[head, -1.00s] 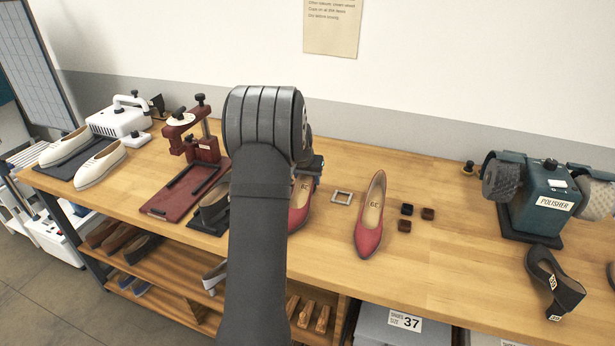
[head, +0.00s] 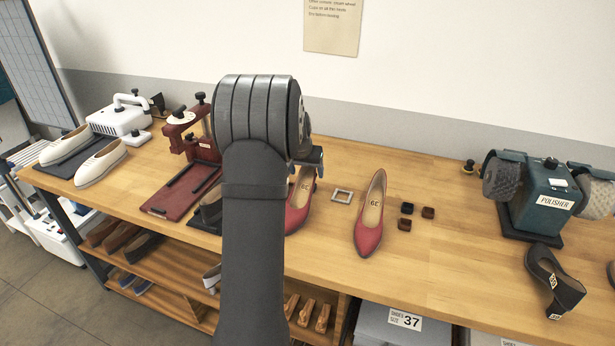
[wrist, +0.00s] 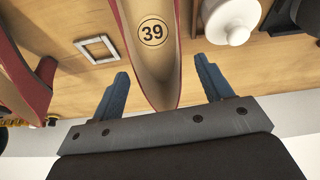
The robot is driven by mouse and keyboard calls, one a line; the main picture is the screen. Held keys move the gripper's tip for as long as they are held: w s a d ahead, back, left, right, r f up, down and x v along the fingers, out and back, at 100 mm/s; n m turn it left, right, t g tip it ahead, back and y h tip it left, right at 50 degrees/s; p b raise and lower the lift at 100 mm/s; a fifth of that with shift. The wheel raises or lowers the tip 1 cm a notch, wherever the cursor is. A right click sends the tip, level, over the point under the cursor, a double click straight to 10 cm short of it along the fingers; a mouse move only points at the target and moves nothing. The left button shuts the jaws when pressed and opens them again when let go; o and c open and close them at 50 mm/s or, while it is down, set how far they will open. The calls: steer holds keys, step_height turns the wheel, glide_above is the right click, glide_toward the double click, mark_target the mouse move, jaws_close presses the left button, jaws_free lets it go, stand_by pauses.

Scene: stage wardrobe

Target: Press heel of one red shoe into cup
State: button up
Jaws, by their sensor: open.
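Two red shoes with tan insides stand on the wooden bench. The left red shoe (head: 296,219) is partly hidden by my arm; the right red shoe (head: 369,236) is in clear view. My gripper (wrist: 161,68) is open. In the wrist view its blue fingers lie on either side of one end of the left red shoe (wrist: 148,50), which is marked 39; nothing is gripped. A light grey square frame (head: 342,196) lies between the shoes. Small dark square pieces, a black one (head: 407,208) and two brown ones (head: 428,212), lie right of the right shoe. I cannot tell which is the cup.
A dark red clamp stand (head: 185,185) and cream shoes (head: 101,163) are to the left. A polisher (head: 545,205) and a black heeled shoe (head: 555,282) are to the right. A white rounded object (wrist: 231,20) is near the right finger in the wrist view. The bench's middle right is clear.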

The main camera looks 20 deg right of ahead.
mark_target(308, 177)
steer(key=v, duration=1.3)
steer(key=x, duration=1.7)
steer(key=shift+f, duration=0.25)
steer(key=shift+w, duration=0.1)
steer(key=shift+r, duration=0.15)
